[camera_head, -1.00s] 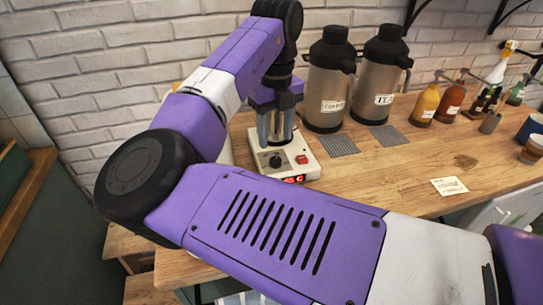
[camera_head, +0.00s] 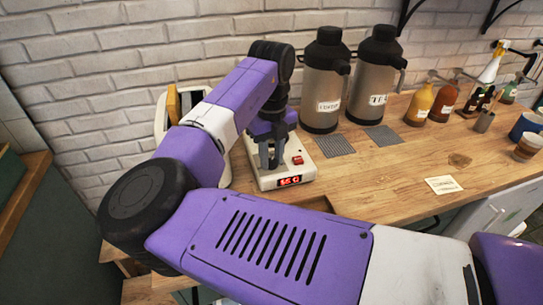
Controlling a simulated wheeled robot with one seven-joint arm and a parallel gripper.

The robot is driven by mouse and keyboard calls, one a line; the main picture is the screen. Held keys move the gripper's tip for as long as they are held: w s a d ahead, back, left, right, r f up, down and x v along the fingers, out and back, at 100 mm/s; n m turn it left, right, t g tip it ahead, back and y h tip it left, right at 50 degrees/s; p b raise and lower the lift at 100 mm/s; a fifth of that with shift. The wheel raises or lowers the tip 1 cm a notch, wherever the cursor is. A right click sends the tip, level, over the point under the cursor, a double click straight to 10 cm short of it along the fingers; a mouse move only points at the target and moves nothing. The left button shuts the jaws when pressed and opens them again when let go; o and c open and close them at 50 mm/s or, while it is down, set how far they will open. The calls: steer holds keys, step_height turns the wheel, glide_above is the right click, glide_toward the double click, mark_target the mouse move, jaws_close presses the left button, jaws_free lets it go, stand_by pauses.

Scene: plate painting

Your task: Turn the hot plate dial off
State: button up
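The hot plate (camera_head: 302,172) is a small white box near the table's left end. Its front carries a lit red display (camera_head: 289,180) and a red switch (camera_head: 297,160). My gripper (camera_head: 270,164) points down at the hot plate's front, left of the red switch. Its two dark grey fingers are a little apart. The dark dial is hidden behind the fingers, so I cannot tell whether they touch it.
Two metal dispensers, labelled coffee (camera_head: 322,85) and tea (camera_head: 374,80), stand behind to the right, with grey mats (camera_head: 335,146) before them. Several bottles (camera_head: 420,102) and cups (camera_head: 528,147) are further right. A white object (camera_head: 160,125) stands at left.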

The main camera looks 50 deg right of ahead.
jaws_close()
